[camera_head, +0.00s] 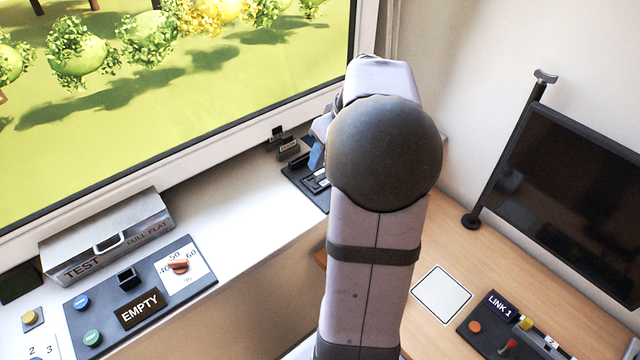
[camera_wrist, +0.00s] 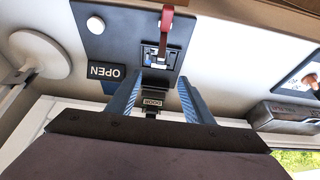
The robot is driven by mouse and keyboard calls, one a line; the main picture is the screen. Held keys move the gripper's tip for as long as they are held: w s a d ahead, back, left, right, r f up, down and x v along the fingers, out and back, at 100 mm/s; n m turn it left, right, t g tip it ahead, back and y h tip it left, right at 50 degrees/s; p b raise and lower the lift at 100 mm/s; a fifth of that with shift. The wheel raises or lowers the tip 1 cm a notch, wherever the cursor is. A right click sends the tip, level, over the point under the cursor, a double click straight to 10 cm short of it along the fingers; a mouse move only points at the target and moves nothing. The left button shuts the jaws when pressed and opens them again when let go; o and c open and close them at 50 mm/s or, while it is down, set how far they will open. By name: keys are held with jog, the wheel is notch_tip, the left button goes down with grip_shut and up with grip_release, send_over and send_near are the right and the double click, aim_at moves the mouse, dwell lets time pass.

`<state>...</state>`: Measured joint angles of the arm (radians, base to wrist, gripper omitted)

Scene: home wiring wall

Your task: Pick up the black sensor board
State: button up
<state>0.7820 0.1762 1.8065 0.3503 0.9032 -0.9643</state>
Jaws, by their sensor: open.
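My gripper (camera_wrist: 160,82) is open in the wrist view, with its two blue fingers apart. A small black piece with a label that seems to read DOOR (camera_wrist: 152,101) shows between the fingers; I cannot tell whether it is the black sensor board. Just beyond the fingertips is a dark panel (camera_wrist: 105,45) with an OPEN label, a red lever and a framed slot (camera_wrist: 152,60) with small parts in it. In the head view my arm hides most of the gripper; a bit of blue finger (camera_head: 317,155) shows by the panel (camera_head: 296,172). No contact is visible.
Small dark blocks (camera_head: 287,147) stand by the window frame. A grey TEST box (camera_head: 107,240) and a panel marked EMPTY (camera_head: 105,300) are at left. A black screen (camera_head: 570,190), a white square (camera_head: 441,294) and a LINK 1 panel (camera_head: 480,325) are at right. The white ledge between is clear.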

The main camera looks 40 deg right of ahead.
jog(key=shift+p+x, duration=1.5)
jog(key=shift+x, duration=2.2)
jog(key=shift+d, duration=0.15)
grip_shut()
jog(key=shift+r, duration=0.1)
notch_tip(320, 180, up, 10)
jog(key=b, duration=0.2)
jog(key=w+d+p, duration=0.7)
jog(key=w+d, duration=0.4)
jog(key=w, duration=0.3)
jog(key=shift+w+d+f+p, duration=0.25)
jog(key=shift+f+p, duration=0.15)
jog(key=shift+f, duration=0.1)
